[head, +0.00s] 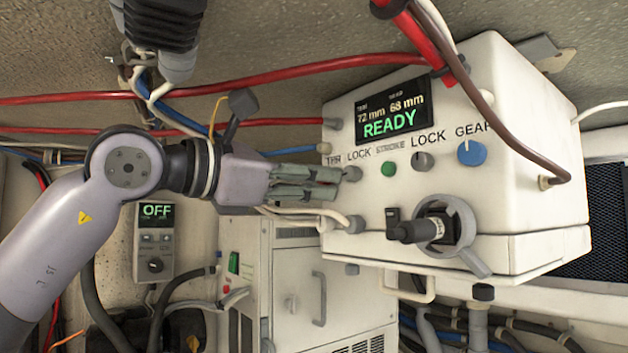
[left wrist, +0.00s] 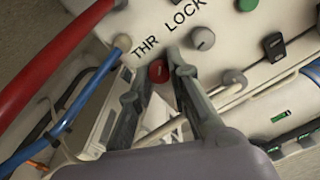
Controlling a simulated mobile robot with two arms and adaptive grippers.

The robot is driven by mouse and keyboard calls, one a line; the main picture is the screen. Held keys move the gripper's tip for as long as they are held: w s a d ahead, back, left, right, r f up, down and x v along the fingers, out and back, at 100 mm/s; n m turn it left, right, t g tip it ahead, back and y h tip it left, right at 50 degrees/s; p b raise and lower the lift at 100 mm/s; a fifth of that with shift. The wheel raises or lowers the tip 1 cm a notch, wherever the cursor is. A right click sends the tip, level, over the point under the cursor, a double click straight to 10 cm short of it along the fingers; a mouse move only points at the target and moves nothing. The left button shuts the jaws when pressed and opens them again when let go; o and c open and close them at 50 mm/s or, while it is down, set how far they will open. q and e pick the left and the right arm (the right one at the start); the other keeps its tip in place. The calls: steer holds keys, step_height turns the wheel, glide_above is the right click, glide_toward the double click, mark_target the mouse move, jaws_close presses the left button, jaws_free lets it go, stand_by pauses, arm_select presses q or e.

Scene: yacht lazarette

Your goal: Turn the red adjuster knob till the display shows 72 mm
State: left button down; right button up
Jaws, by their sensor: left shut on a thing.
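The white control box (head: 500,110) carries a display (head: 393,108). It reads 72 mm on the left, 68 mm on the right and READY in green below; the small captions above the figures are hard to read. My left gripper (head: 335,184) is at the panel's left edge, and its fingers hide the red adjuster knob in the head view. In the left wrist view the red knob (left wrist: 158,71) sits between the two fingers, below the THR lettering, and the left gripper (left wrist: 155,75) is shut on it. My right gripper is not in view.
Beside it are a grey LOCK knob (left wrist: 203,38), a green button (head: 388,168), another grey knob (head: 422,161) and a blue GEAR knob (head: 471,152). A large black-handled lever (head: 440,230) sticks out below. Red hoses (head: 250,78) and blue cables cross nearby. A small unit (head: 154,240) reads OFF.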

arm_select(q)
steer(key=shift+m, duration=0.3)
steer(key=c, duration=1.5)
jaws_free()
steer(key=v, duration=1.2)
